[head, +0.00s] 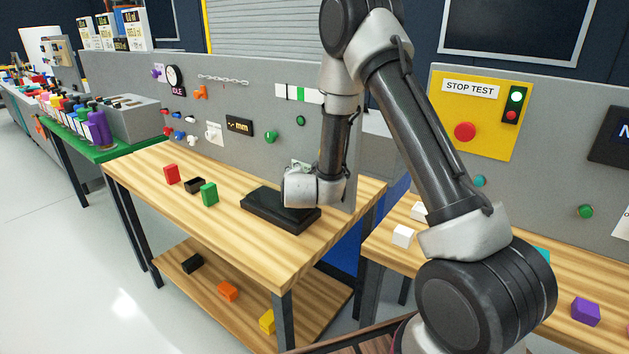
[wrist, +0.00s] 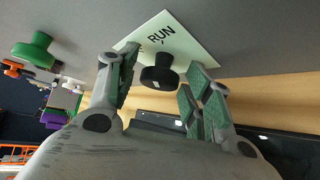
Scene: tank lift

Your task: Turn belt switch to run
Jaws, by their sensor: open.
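The belt switch is a round black knob (wrist: 158,77) on a pale plate (wrist: 187,41) marked RUN, on the grey panel. A second marking left of RUN is mostly hidden. My gripper (wrist: 160,66) is open, with one green-padded finger on each side of the knob in the wrist view. I see a gap between the knob and each finger; I cannot tell how deep the fingers reach. The knob's pointing direction is not clear. In the head view my wrist (head: 312,188) is against the panel's right part and hides the knob.
A black box (head: 262,212) lies on the wooden bench (head: 240,254) just below my wrist. A green knob (head: 271,136) sits left of the switch, also in the wrist view (wrist: 33,50). Red, black and green blocks (head: 209,194) stand on the bench's left.

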